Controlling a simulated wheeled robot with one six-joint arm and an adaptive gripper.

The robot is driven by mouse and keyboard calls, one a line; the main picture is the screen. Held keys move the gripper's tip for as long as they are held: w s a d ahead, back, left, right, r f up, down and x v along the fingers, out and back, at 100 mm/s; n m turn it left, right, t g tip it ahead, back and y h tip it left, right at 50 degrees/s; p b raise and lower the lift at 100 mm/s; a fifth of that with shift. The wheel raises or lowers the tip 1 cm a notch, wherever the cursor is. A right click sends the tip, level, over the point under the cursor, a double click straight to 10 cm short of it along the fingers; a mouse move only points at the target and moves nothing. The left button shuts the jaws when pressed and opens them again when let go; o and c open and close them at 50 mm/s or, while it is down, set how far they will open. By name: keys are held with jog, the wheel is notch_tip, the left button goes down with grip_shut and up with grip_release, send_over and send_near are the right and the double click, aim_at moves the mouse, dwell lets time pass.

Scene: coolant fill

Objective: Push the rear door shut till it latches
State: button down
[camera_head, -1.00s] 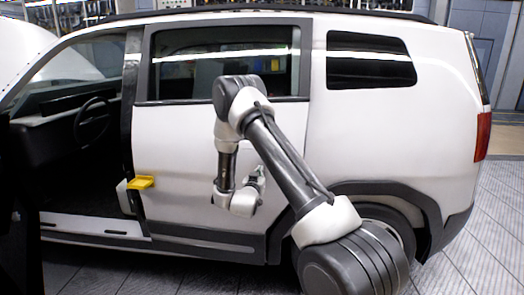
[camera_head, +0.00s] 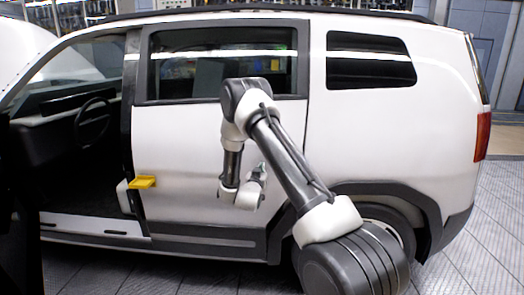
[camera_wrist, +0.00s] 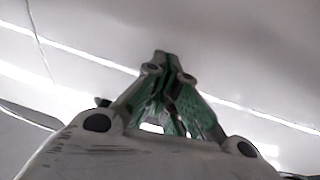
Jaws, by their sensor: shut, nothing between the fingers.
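The rear door (camera_head: 185,150) is a white panel with a dark window, on the side of a white car. It looks nearly flush with the body around it; I cannot tell whether it is latched. A yellow block (camera_head: 142,182) sits at its front edge. My gripper (camera_head: 262,170) is in front of the door's lower rear part, partly hidden by my wrist. In the wrist view my gripper (camera_wrist: 163,60) shows green fingers shut and empty, with their tips close to a white surface (camera_wrist: 230,45). I cannot tell whether they touch it.
The front doorway (camera_head: 75,165) is open, showing a steering wheel (camera_head: 93,122) and a white-edged sill (camera_head: 95,226). The rear wheel (camera_head: 385,225) and its dark arch are right of the door. Tiled floor (camera_head: 490,230) is clear at the right.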

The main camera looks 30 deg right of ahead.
jog(key=shift+w+d+y, duration=0.3)
jog(key=shift+w+d, duration=0.25)
jog(key=shift+w, duration=0.1)
jog(key=shift+w+d, duration=0.15)
jog(key=v, duration=1)
jog(key=shift+f, duration=0.15)
dwell(0.6)
